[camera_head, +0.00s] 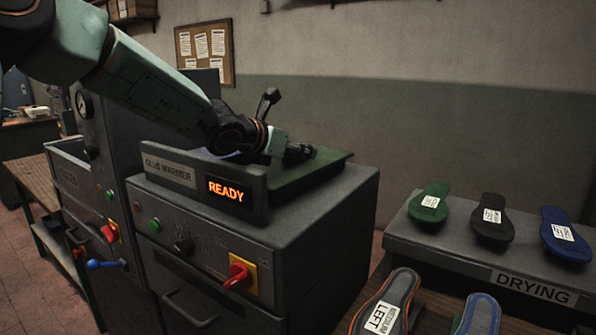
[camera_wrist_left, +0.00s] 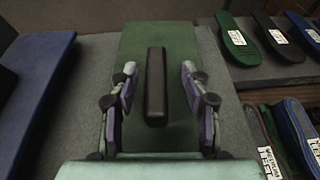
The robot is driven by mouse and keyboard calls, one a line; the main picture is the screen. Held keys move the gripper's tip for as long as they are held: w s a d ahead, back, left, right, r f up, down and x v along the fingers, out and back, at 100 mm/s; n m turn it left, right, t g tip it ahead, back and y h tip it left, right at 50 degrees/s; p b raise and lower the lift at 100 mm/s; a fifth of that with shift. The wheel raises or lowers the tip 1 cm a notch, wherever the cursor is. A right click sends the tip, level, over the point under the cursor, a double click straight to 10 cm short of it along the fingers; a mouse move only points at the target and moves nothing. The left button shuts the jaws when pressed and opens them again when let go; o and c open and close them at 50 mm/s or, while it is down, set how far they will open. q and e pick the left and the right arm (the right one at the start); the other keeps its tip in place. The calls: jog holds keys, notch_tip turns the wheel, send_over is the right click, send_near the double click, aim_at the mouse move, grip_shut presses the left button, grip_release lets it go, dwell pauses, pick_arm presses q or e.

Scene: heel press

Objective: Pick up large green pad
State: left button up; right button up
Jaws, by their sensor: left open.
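The large green pad (camera_head: 322,168) lies flat on top of the glue warmer, behind its READY panel. In the left wrist view the pad (camera_wrist_left: 185,40) carries a black bar handle (camera_wrist_left: 156,85) along its middle. My left gripper (camera_head: 300,153) is over the pad in the head view. In the left wrist view my left gripper (camera_wrist_left: 158,70) is open, with one finger on each side of the handle and a gap on both sides. Whether the fingertips touch the pad cannot be told. My right gripper is not in view.
A blue pad (camera_wrist_left: 35,85) lies left of the green pad. The glue warmer (camera_head: 310,225) has a raised front panel (camera_head: 205,185). A drying shelf (camera_head: 450,238) at the right holds green (camera_head: 433,197), black (camera_head: 492,228) and blue soles (camera_head: 560,215). More soles lie lower in front.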

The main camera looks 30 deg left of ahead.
pick_arm(q)
jog(key=shift+w+d, duration=0.1)
jog(key=shift+d, duration=0.1)
jog(key=shift+w+f, duration=0.15)
jog(key=shift+w, duration=0.15)
jog(key=shift+w+a+f, duration=0.4)
jog(key=shift+w, duration=0.05)
jog(key=shift+s+r, duration=0.2)
jog(key=shift+s, duration=0.15)
jog(key=shift+c, duration=1.4)
jog(key=shift+s+d+r, duration=0.3)
jog(key=shift+s, duration=0.05)
jog(key=c, duration=0.3)
jog(key=shift+w+a+f, duration=0.15)
jog(key=shift+w+f, duration=0.1)
jog(key=c, duration=0.3)
grip_shut()
jog(key=shift+f, duration=0.15)
jog(key=shift+r, duration=0.2)
